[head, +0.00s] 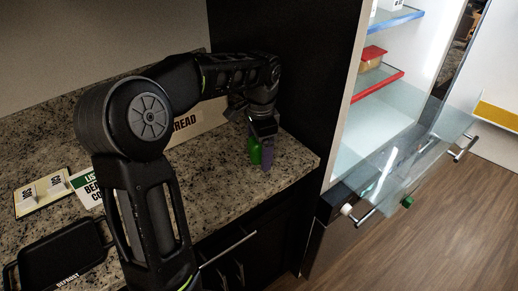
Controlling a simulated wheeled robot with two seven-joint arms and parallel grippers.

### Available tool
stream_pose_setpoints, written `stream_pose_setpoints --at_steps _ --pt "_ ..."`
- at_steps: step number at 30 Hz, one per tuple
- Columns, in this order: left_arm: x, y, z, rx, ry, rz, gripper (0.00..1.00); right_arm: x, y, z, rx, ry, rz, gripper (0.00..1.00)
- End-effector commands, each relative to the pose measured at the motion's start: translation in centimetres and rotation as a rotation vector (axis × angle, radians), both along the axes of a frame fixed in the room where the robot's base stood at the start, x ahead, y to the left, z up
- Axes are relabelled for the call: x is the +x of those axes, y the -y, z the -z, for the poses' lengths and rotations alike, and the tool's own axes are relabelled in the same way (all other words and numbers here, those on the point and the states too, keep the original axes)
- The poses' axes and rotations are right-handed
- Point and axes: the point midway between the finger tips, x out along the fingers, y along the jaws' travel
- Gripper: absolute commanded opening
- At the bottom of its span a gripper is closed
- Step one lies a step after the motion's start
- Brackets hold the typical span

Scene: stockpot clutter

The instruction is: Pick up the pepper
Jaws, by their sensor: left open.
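My left gripper (261,158) points down over the right end of the granite counter, close to its front corner. A small green thing (254,151), which may be the pepper, shows right at its fingers. A purple-grey upright piece (267,158) is beside the green one; I cannot tell whether it is a finger or an object. The gripper is open. The view is too small to tell whether the green thing is between the fingers or touching them. My right gripper is out of view.
A box lettered "READ" (186,128) stands behind my arm. A black pan (62,257), cards (42,192) and a green-and-white box (87,188) are on the counter's left. An open fridge (400,110) with glass shelves is at right. A dark panel (305,75) borders the counter.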

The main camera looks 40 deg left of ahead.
Motion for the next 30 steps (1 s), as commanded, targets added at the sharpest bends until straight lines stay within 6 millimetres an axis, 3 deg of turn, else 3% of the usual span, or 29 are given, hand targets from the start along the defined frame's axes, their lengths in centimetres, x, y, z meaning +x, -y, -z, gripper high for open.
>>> stream_pose_setpoints --at_steps 13,30 --pt "0.01 -0.01 -0.04 0.000 0.000 0.000 0.81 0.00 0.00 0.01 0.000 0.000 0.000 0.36" --pt "0.01 -0.01 -0.04 0.000 0.000 0.000 0.35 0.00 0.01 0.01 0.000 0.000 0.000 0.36"
